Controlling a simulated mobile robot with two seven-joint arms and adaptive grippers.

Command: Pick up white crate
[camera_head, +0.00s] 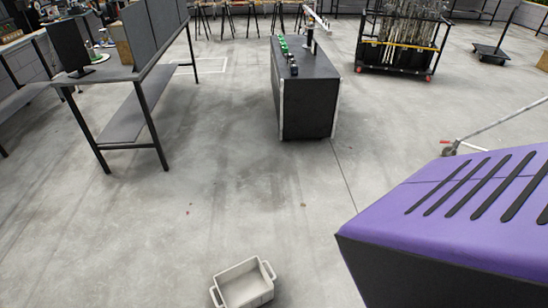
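The white crate (243,284) sits on the concrete floor at the bottom of the head view, a little left of the middle. It is a shallow open box with a looped handle on its left side and another on its right. It is turned slightly, and its inside looks empty. Neither of my grippers shows in the head view, and nothing is seen touching the crate.
A purple-topped block with black strips (450,220) fills the right side, close by. A dark cabinet (306,95) stands ahead, a workbench (125,115) to the left. A wheeled cart (397,55) is at the back right. The floor around the crate is clear.

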